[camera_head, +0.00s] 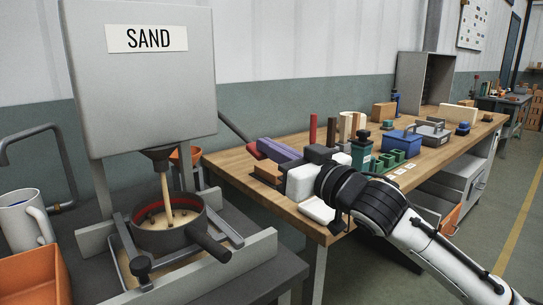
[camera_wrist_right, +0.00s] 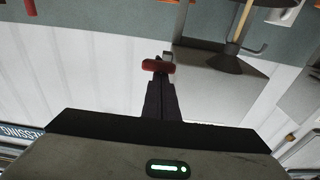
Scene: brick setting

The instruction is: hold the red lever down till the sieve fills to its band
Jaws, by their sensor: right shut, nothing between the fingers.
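The red lever grip (camera_head: 253,150) sits on the end of a dark arm sloping down from the right of the hopper (camera_head: 145,75) marked SAND. My right gripper (camera_wrist_right: 160,84) is shut and empty, with its fingertips at the red grip (camera_wrist_right: 158,66); I cannot tell how firmly they touch. A tan stream of sand (camera_head: 167,192) falls from the spout (camera_head: 166,157) into the dark round sieve (camera_head: 168,240). The sieve's red inner band (camera_head: 146,214) shows above the pale sand. My left gripper is out of view.
An orange bin (camera_head: 35,277) and a white mug (camera_head: 24,220) stand at the left. The wooden bench (camera_head: 235,165) at the right holds several blocks, a blue box (camera_head: 398,142) and small green items. A low grey rail (camera_head: 235,265) runs in front of the sieve.

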